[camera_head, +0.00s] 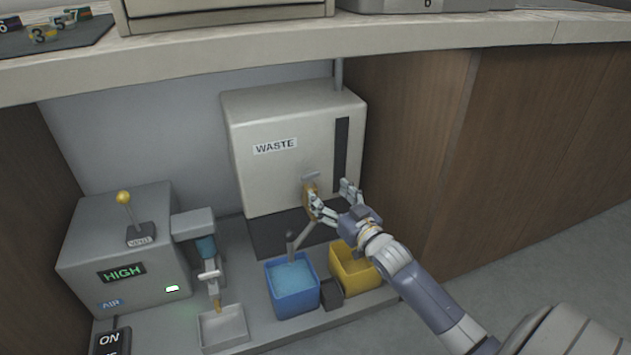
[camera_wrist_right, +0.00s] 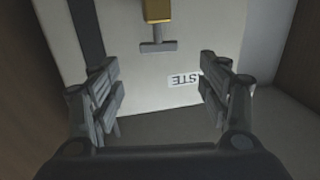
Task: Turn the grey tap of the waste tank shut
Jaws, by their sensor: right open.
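The white waste tank (camera_head: 270,130), labelled WASTE, stands under the counter; its front also fills the right wrist view (camera_wrist_right: 135,85). Its tap has a brass body (camera_head: 309,196) and a grey bar handle (camera_head: 311,176) low on the front. In the right wrist view the brass body (camera_wrist_right: 157,10) and grey T-shaped handle (camera_wrist_right: 158,46) are ahead, at the top. My right gripper (camera_head: 333,197) is open in front of the tank, close to the tap; in its wrist view the fingers (camera_wrist_right: 163,80) are spread with nothing between them. My left gripper is not in view.
A blue bin (camera_head: 292,286) and a yellow bin (camera_head: 355,270) stand below the tap. A grey machine (camera_head: 120,255) showing HIGH and a small tray (camera_head: 223,328) are to the left. The counter (camera_head: 230,55) overhangs; a wooden panel (camera_head: 410,150) closes the right side.

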